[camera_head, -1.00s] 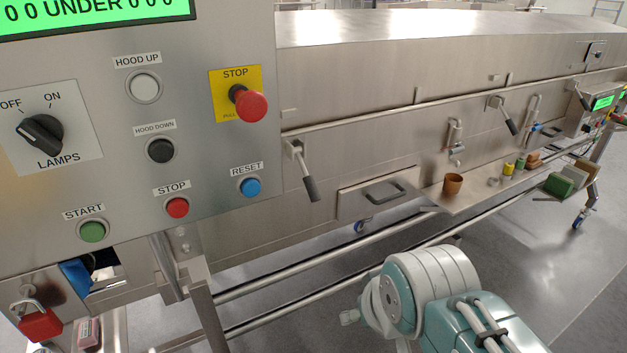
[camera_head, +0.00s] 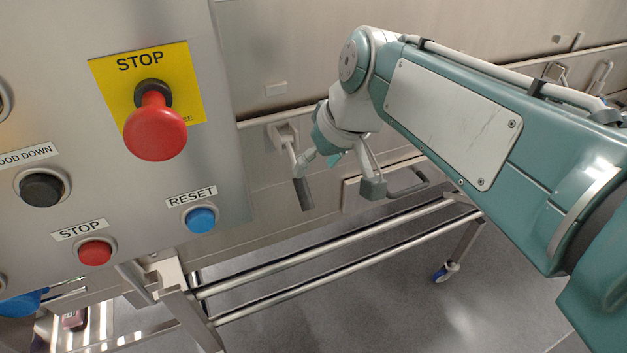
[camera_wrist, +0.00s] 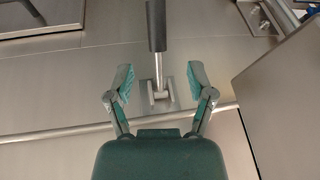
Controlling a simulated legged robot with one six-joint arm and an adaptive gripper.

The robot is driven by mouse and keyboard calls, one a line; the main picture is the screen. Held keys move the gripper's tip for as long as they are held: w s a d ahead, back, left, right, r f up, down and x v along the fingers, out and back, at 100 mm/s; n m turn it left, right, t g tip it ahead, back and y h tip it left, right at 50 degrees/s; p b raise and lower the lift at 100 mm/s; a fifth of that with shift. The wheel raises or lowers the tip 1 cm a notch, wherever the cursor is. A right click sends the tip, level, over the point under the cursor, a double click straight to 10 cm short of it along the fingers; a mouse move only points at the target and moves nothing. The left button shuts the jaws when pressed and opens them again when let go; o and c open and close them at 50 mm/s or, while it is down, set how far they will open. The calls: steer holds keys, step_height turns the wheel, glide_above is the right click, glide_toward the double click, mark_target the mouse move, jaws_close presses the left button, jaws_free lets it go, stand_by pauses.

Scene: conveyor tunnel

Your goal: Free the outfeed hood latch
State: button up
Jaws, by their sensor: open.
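A hood latch has a steel bracket (camera_head: 284,132), a thin steel rod and a dark grip (camera_head: 303,193) hanging down beside the control panel. In the wrist view its bracket (camera_wrist: 160,94) appears between my fingers, and its dark grip (camera_wrist: 156,26) points to the top edge. My gripper (camera_wrist: 161,84) is open, one finger on each side of the bracket, with gaps visible on both sides and nothing held. In the head view my wrist is just right of the latch; my arm partly hides the hood behind it.
The control panel (camera_head: 225,120) stands close left, with a red stop button (camera_head: 155,127) sticking out and a blue reset button (camera_head: 201,219). A drawer handle (camera_head: 408,185) is right of the latch. A rail (camera_wrist: 60,134) runs behind my gripper. Frame bars lie below.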

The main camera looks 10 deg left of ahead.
mark_target(306, 189)
steer(key=x, duration=0.8)
steer(key=shift+w+d+f, duration=0.1)
steer(key=shift+d+f, duration=0.15)
steer(key=shift+f, duration=0.1)
steer(key=shift+w+a+f, duration=0.1)
steer(key=shift+a+f, duration=0.25)
steer(key=shift+d, duration=0.15)
jaws_close()
